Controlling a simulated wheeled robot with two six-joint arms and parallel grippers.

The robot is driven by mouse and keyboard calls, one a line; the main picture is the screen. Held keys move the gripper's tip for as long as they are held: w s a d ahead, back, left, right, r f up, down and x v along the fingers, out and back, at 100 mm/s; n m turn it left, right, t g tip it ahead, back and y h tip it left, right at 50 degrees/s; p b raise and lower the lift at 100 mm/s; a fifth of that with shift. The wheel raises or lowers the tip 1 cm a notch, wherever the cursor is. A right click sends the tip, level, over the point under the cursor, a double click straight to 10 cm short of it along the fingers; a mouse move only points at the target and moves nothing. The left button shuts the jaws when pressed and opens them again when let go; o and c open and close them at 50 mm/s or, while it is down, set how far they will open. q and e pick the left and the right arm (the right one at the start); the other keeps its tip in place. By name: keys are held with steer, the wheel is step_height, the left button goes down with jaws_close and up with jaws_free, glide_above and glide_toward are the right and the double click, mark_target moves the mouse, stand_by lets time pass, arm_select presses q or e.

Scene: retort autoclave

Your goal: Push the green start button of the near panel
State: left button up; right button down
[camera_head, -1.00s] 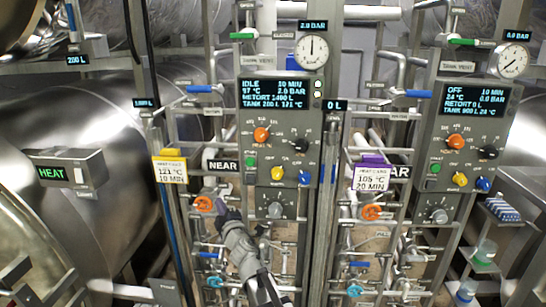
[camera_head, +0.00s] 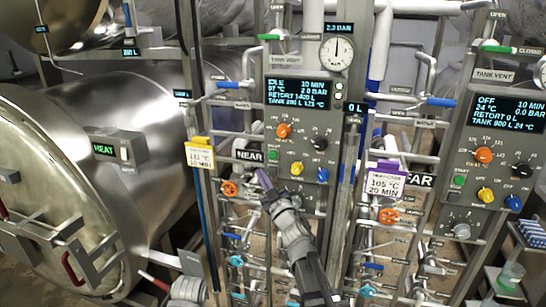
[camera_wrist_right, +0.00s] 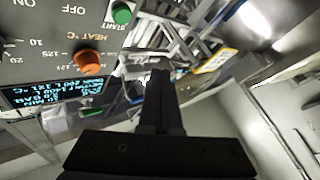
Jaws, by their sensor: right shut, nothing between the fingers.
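The near panel (camera_head: 256,105) stands in the middle of the head view, with a lit display reading IDLE. Its green start button (camera_head: 272,155) sits below the orange knob. The button (camera_wrist_right: 122,12) also shows at the top of the right wrist view, beside the START label. My right gripper (camera_head: 263,177) is shut and empty, its tip just below and left of the button in the head view. Whether it touches the panel cannot be told. In the right wrist view my dark fingers (camera_wrist_right: 158,85) point up the picture, with the button to their left. My left gripper is not in view.
The orange knob (camera_head: 284,130), black knob (camera_head: 321,144), yellow knob (camera_head: 297,168) and blue knob (camera_head: 322,175) are close to the button. A yellow-topped heat card (camera_head: 199,157) hangs at left. The far panel (camera_head: 460,150) stands at right. Pipes and valves crowd below.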

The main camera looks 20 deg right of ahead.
mark_target(270, 155)
steer(key=shift+w+d, duration=0.8)
steer(key=shift+w, duration=0.4)
steer(key=shift+w+d, duration=0.85)
steer(key=shift+w, duration=0.4)
steer(key=shift+w+d, duration=0.8)
steer(key=shift+w, duration=0.4)
steer(key=shift+w+d, duration=0.1)
steer(key=shift+w+d, duration=0.15)
steer(key=shift+w, duration=0.1)
steer(key=shift+w+d, duration=0.4)
steer(key=shift+w, duration=0.15)
stand_by(0.4)
steer(key=shift+s, duration=0.1)
steer(key=shift+s+a, duration=0.6)
steer(key=shift+s, duration=0.2)
steer(key=shift+s+a, duration=0.7)
steer(key=shift+s, duration=0.35)
steer(key=shift+s+a, duration=0.7)
steer(key=shift+s, duration=0.3)
